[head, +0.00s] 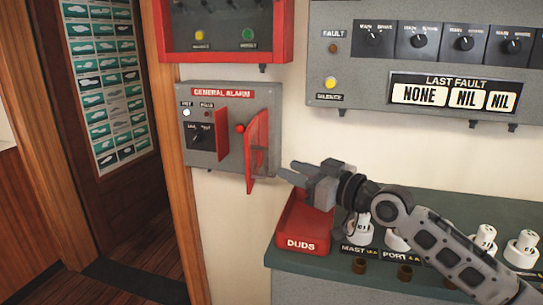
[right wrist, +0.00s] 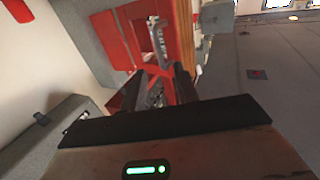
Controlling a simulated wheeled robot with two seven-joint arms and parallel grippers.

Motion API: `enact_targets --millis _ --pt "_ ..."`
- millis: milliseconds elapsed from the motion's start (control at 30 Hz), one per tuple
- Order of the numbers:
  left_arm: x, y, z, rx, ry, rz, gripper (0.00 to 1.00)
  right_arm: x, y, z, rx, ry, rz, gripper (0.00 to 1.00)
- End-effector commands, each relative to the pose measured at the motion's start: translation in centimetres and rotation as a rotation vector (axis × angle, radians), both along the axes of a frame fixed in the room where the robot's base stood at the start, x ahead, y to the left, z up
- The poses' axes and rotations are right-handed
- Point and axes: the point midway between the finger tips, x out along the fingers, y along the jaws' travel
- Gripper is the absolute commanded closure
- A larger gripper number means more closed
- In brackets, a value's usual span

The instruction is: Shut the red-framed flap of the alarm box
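The grey alarm box (head: 232,97) labelled GENERAL ALARM hangs on the cream wall, left of centre in the head view. Its red-framed flap (head: 250,184) stands open, swung out from the box, with a clear pane inside the frame. A red button (head: 240,128) shows beside the flap. My right gripper (head: 287,171) is just right of the flap, its fingers pointing left towards it. The fingers are apart, with nothing clearly held; whether they touch the flap I cannot tell. The right wrist view shows the two dark fingers (right wrist: 157,88) with red parts beyond. My left gripper is out of view.
A red DUDS tray (head: 302,243) and several white plugs (head: 483,237) sit on the green-topped console below my right arm. A red-framed panel (head: 222,55) is above the alarm box. A grey fault panel (head: 365,98) is at upper right. A doorway opens at left.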

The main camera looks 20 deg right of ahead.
Motion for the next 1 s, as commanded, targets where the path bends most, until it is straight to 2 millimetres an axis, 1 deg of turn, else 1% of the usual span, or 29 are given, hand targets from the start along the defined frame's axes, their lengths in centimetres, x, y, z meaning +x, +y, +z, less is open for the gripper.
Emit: enact_targets --millis 33,100,300,500,733,767,800,867,1000 --pt "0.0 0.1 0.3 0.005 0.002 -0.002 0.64 1.0 0.7 0.4 0.004 -0.001 0.001 0.70" --pt "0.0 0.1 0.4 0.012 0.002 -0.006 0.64 2.2 1.4 0.3 0.003 -0.001 0.000 0.70" --pt "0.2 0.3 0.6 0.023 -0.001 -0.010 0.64 4.6 2.9 0.1 0.000 0.001 0.000 0.70" --pt "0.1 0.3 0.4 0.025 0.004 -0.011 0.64 5.6 3.5 -0.1 -0.001 0.002 0.000 0.70" --pt "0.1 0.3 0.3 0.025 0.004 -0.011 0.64 5.6 3.5 -0.1 -0.002 0.001 0.000 0.70" --pt "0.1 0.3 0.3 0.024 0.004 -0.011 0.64 5.6 3.5 -0.1 -0.002 0.001 0.000 0.72" --pt "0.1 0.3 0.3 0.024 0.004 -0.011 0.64 5.6 3.5 -0.1 -0.002 0.001 0.000 0.83" --pt "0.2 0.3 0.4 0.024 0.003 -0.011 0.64 5.6 3.5 -0.1 -0.002 0.001 0.000 1.00" --pt "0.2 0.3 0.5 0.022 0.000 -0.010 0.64 5.6 3.5 -0.1 -0.002 0.001 0.000 1.00"
